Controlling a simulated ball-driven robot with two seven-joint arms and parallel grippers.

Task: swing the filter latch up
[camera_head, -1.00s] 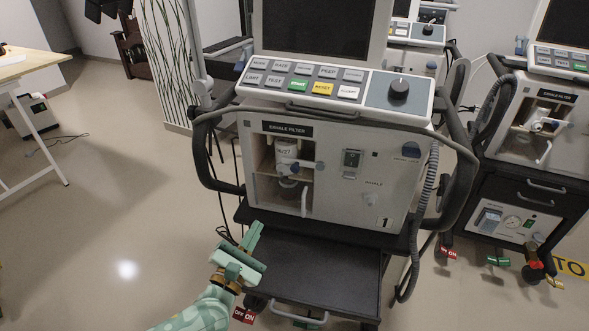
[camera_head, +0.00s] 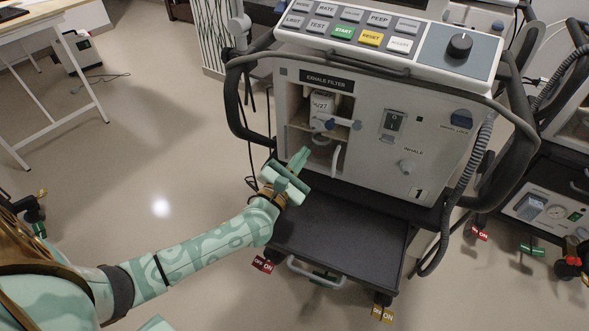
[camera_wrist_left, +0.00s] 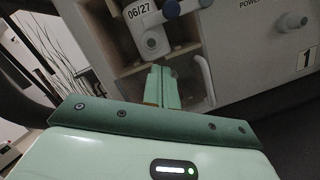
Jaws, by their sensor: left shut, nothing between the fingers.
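The filter canister (camera_head: 321,103), white with a dated label, sits in the open bay under the EXHALE FILTER sign; it also shows in the left wrist view (camera_wrist_left: 152,40). A blue-grey lever with round ends (camera_head: 331,124), which looks like the filter latch, lies roughly level across the canister's lower front. It also shows at the top of the left wrist view (camera_wrist_left: 171,9). My left gripper (camera_head: 302,158) is shut and empty, below and slightly left of the lever, apart from it in the head view. In the wrist view its fingers (camera_wrist_left: 163,85) point toward the bay.
A white curved handle (camera_head: 337,158) stands upright at the bay's lower right, close to my fingertips. The ventilator's dark shelf (camera_head: 335,240) lies below my gripper. A black side rail (camera_head: 235,105) curves along the left. Open floor lies to the left.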

